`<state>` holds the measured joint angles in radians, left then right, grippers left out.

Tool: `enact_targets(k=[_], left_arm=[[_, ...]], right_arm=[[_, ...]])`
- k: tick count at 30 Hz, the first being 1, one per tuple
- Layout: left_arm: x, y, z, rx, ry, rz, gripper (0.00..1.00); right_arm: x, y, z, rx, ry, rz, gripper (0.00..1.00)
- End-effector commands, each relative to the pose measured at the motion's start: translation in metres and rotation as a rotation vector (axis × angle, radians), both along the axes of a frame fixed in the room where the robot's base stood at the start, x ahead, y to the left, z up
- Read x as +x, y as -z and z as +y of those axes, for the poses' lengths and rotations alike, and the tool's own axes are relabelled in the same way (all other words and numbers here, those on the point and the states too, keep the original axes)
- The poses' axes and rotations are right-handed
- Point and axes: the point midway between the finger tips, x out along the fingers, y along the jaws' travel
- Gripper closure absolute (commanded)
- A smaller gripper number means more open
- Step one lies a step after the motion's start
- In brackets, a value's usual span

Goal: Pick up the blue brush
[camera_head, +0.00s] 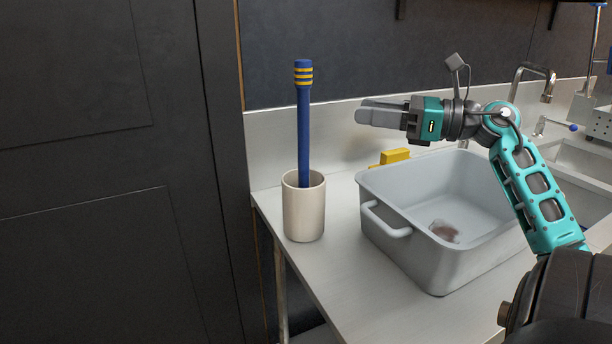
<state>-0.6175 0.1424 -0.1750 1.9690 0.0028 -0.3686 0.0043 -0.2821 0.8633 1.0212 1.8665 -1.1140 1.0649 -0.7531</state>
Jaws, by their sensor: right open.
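The blue brush (303,135) stands upright in a cream cup (304,212) at the left end of the counter. Its blue handle has yellow bands near the top, and its lower end is hidden inside the cup. My right gripper (362,113) is open and empty, to the right of the brush handle and apart from it. Its fingers point left toward the handle, above the counter and the back left of the grey tub. My left gripper is not in view.
A grey tub (430,269) with a side handle stands on the white counter (345,285), with a brownish item (444,231) inside. A yellow block (395,156) is behind it. A sink and tap (532,70) are at the right. A dark panelled door (90,200) fills the left.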

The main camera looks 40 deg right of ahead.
Motion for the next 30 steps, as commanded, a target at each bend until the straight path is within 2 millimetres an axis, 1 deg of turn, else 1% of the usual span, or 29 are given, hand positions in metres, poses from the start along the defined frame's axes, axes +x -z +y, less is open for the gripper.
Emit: enact_targets(k=[4, 9, 12, 17, 23, 30], left_arm=[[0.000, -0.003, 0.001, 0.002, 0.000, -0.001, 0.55], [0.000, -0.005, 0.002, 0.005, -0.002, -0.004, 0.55], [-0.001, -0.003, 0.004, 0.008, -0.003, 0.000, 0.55], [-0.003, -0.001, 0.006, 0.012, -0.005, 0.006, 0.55], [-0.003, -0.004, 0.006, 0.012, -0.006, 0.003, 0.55], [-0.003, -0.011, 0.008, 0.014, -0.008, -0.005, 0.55]], right_arm=[[0.015, -0.001, 0.008, -0.003, -0.003, 0.001, 0.48], [0.042, -0.001, 0.023, -0.003, -0.003, 0.001, 0.48], [0.055, -0.002, 0.029, -0.001, -0.002, 0.000, 0.48], [0.066, -0.001, 0.035, -0.001, -0.001, 0.000, 0.48], [0.075, -0.001, 0.041, -0.001, -0.002, 0.000, 0.48], [0.101, -0.001, 0.057, -0.001, -0.001, 0.000, 0.48]])
